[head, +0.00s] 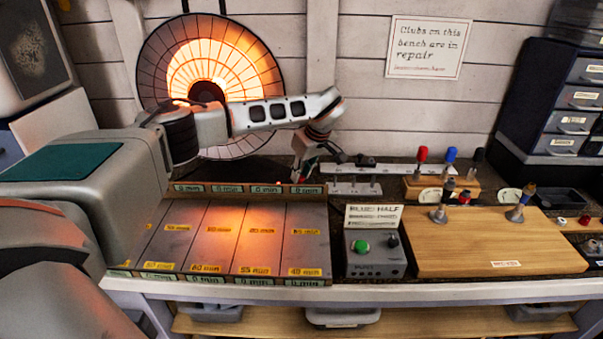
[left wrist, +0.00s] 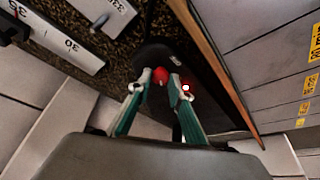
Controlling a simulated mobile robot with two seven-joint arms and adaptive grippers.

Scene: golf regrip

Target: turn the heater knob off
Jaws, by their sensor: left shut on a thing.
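The heater (head: 240,65) is a round caged dish on the back wall, glowing bright orange. In the left wrist view, a red knob (left wrist: 160,74) sits on a black base (left wrist: 205,85), with a small lit red lamp (left wrist: 186,88) beside it. My left gripper (head: 302,174) reaches down behind the slotted board in the head view, where its own links hide the knob. In the left wrist view, my left gripper (left wrist: 162,80) has its two fingertips closed on the red knob, one on each side. My right gripper is not in view.
A slotted board (head: 220,228) with minute labels stands in front of the left gripper, its raised back edge close by. A ruler rail (head: 355,187) lies to the right. A grey button box (head: 375,260) and wooden board (head: 500,245) are further right.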

